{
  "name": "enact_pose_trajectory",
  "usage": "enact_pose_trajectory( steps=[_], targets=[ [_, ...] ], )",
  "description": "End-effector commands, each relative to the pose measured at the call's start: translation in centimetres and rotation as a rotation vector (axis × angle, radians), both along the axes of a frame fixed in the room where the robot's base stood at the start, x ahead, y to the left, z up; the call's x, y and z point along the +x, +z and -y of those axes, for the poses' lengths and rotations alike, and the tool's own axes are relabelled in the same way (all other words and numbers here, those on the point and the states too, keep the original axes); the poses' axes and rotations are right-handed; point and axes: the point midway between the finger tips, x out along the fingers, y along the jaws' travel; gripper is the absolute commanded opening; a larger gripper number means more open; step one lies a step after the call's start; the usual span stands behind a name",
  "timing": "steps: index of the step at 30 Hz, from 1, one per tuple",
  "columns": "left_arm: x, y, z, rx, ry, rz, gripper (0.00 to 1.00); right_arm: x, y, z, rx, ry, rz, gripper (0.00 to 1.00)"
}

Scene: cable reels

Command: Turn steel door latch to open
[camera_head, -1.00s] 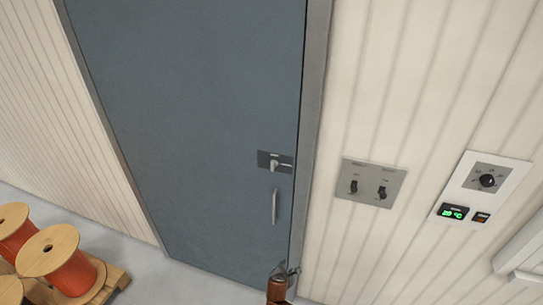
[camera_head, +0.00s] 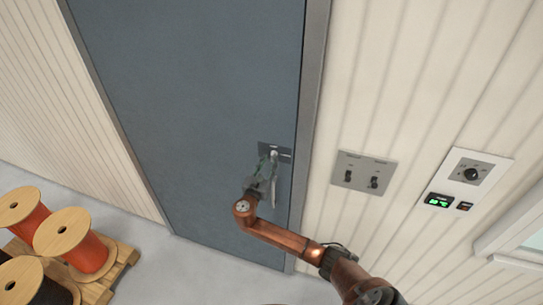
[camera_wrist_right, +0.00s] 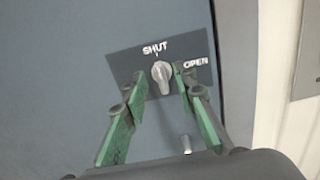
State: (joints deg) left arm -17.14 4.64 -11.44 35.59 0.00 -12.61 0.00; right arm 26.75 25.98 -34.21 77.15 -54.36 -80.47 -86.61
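The steel latch (camera_wrist_right: 161,76) is a small grey knob on a dark plate (camera_wrist_right: 124,62) marked SHUT at the top and OPEN at the right. Its narrow upper end points up toward SHUT. The plate also shows in the head view (camera_head: 285,153) on the blue-grey door (camera_head: 190,90), above a vertical handle. My right gripper (camera_wrist_right: 160,90) has its green-padded fingers apart, one on each side of the latch; I cannot tell if they touch it. In the head view the right gripper (camera_head: 265,170) covers part of the latch and handle. My left gripper is not in view.
A switch plate (camera_head: 362,172) and a thermostat panel (camera_head: 485,172) are on the cream ribbed wall right of the door. Orange cable reels (camera_head: 88,252) stand on a pallet (camera_head: 118,268) at lower left. The floor before the door is clear.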

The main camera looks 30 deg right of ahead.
Motion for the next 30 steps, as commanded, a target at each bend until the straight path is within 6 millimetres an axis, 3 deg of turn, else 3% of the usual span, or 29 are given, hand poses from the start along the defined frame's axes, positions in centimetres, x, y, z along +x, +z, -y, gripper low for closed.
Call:
enact_pose_trajectory(
  steps=[7,17,28,30],
  targets=[
    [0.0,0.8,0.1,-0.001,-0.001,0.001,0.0,1.7,0.1,2.0,0.001,-0.001,0.001,0.26],
    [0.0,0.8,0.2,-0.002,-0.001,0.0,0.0,1.9,-0.1,2.2,0.003,0.0,0.0,0.25],
    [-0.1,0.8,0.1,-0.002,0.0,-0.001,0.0,1.9,-0.1,2.2,0.003,0.0,0.0,0.0],
    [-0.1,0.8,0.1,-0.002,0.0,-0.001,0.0,1.9,-0.1,2.2,0.003,0.0,0.0,0.0]
  ],
)
